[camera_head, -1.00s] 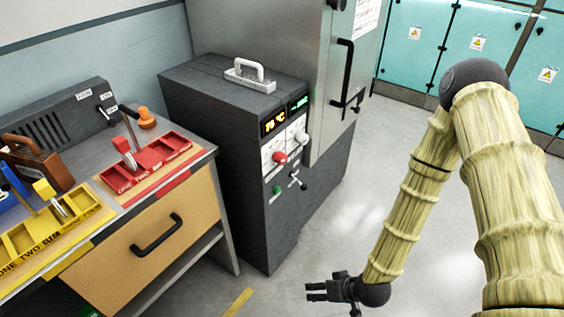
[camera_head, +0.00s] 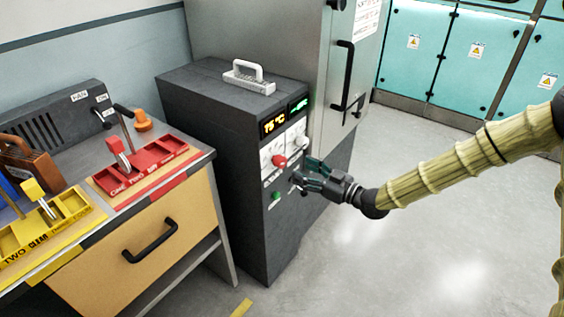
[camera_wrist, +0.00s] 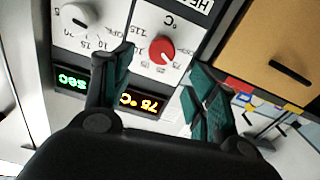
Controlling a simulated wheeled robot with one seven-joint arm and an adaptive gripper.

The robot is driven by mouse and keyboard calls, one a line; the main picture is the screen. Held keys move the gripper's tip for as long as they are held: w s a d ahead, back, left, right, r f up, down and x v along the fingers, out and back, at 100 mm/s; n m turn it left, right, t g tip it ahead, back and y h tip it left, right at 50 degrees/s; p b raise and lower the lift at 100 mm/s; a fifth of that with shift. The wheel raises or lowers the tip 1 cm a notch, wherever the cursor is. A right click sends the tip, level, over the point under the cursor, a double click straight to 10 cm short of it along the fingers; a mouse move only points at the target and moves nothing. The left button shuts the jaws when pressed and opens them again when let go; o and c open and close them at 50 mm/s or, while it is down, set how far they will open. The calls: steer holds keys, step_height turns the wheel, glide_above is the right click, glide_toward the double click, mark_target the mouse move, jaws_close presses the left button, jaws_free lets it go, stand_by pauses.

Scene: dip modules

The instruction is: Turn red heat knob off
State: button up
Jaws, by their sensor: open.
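The red heat knob (camera_head: 279,161) is on the front panel of a dark grey cabinet (camera_head: 215,150), below an orange display reading 75 °C (camera_head: 273,123). In the wrist view the red knob (camera_wrist: 162,50) appears upside down, between and beyond my fingers, with a dial scale around it. My gripper (camera_head: 306,174) is open, in front of the panel, just right of and below the knob in the head view. In the wrist view its two fingers (camera_wrist: 160,85) are spread and hold nothing. I see no contact with the knob.
A white knob (camera_wrist: 77,17) sits beside the red one, with a green display (camera_wrist: 70,80). A green button (camera_head: 276,194) is lower on the panel. A workbench with a drawer (camera_head: 150,240) and red tray (camera_head: 150,170) stands left. Open floor lies right.

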mark_target(284, 163)
steer(key=x, duration=0.9)
steer(key=shift+a+f+p, duration=0.1)
steer(key=shift+a+p, duration=0.1)
steer(key=shift+p, duration=0.2)
steer(key=c, duration=1)
steer(key=shift+d, duration=0.15)
steer(key=shift+c, duration=0.2)
